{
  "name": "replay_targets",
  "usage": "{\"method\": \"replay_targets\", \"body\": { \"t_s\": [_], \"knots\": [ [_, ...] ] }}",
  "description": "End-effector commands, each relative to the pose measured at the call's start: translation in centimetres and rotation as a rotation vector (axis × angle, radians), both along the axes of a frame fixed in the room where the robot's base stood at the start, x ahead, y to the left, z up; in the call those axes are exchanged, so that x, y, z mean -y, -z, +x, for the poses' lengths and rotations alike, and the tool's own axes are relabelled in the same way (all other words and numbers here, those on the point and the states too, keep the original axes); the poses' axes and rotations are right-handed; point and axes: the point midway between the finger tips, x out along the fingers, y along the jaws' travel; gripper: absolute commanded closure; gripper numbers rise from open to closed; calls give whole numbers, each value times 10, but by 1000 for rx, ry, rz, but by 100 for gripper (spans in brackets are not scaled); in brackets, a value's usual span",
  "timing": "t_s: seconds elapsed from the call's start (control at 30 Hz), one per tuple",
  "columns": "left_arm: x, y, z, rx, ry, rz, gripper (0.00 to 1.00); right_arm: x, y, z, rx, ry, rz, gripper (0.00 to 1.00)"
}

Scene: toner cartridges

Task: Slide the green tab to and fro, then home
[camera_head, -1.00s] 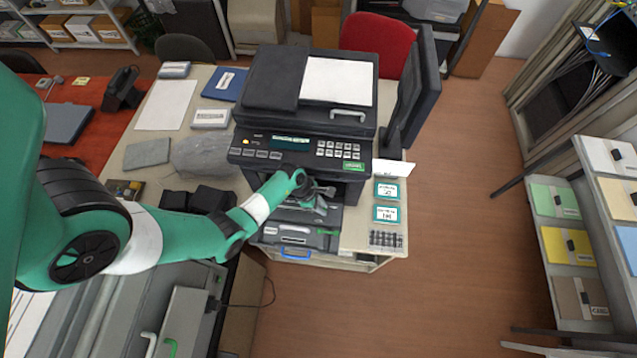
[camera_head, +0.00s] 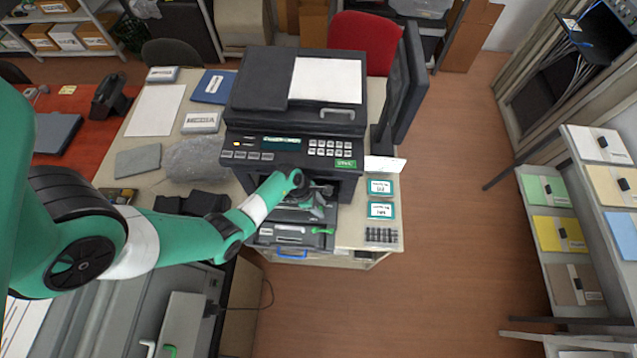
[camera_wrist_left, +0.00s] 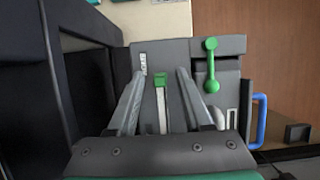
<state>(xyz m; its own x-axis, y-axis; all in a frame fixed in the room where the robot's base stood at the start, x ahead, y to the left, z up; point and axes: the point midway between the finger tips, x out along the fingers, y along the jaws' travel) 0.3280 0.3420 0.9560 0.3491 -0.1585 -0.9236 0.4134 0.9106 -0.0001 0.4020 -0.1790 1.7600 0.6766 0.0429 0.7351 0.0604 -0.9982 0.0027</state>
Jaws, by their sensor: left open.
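The green tab (camera_wrist_left: 160,81) stands at the top of a pale slot in a dark grey cartridge (camera_wrist_left: 174,53) in the left wrist view. My left gripper (camera_wrist_left: 160,74) is open, with one finger on each side of the tab and visible gaps between. In the head view my left gripper (camera_head: 318,198) is over the open front of the black printer (camera_head: 285,125). There the arm and gripper hide the tab. My right gripper is not in view.
A green lever with round ends (camera_wrist_left: 211,65) sits right of the fingers. A blue handle (camera_wrist_left: 259,120) is farther right. A dark printer wall (camera_wrist_left: 57,85) stands close on the left. Teal-edged cards (camera_head: 381,200) lie on the table beside the printer.

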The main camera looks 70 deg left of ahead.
Motion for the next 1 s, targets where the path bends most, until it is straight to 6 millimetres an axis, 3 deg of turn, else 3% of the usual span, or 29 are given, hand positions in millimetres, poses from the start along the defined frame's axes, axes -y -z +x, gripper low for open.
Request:
{"method": "replay_targets", "body": {
  "t_s": [0.17,0.4,0.53,1.0],
  "knots": [
    [-4,-24,-8,2,-3,1,50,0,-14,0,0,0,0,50],
    [-13,-77,-27,3,-3,2,50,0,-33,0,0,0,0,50],
    [-17,-97,-35,3,-2,2,50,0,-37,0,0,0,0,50],
    [-17,-109,-34,20,1,-1,50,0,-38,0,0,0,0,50]
  ]
}}
